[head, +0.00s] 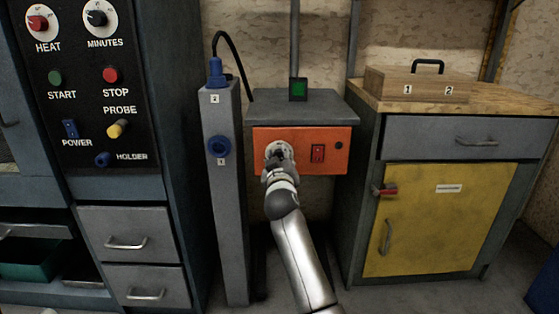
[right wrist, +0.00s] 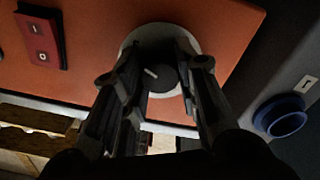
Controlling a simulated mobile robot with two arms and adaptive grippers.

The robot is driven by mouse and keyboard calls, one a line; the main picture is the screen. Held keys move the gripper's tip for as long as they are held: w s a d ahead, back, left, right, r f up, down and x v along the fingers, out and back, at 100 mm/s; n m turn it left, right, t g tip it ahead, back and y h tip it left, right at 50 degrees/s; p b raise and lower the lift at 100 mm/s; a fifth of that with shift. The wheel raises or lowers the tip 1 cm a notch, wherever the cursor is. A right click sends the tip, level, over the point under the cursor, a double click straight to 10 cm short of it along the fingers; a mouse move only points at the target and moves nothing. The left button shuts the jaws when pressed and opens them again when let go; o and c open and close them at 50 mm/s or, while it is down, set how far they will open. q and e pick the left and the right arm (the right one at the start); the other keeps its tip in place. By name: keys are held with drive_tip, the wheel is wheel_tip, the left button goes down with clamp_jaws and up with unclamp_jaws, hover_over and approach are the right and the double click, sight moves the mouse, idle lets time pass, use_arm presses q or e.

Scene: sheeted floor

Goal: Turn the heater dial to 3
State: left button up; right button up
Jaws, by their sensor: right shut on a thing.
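The heater dial is a dark round knob on a pale round plate, on the orange front panel (head: 330,139) of a grey box. In the right wrist view the dial (right wrist: 154,78) shows a short white mark; no numbers can be read. My right gripper (head: 279,160) reaches the dial from the front and hides most of it in the head view. In the right wrist view its two fingers (right wrist: 160,62) are on either side of the knob, shut on it. My left gripper is not in view.
A red rocker switch (head: 318,153) sits right of the dial. A grey post (head: 223,190) with a blue socket (head: 219,146) stands close on the left. A yellow-doored cabinet (head: 430,220) stands on the right. A control panel with a HEAT knob (head: 38,23) is at far left.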

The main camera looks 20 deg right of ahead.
drive_tip(key=shift+f+m, duration=0.3)
drive_tip(key=shift+m, duration=0.4)
drive_tip(key=o, duration=1)
drive_tip(key=shift+r, duration=0.15)
drive_tip(key=v, duration=0.7)
drive_tip(key=shift+s+a, duration=0.1)
drive_tip(key=shift+s, duration=0.15)
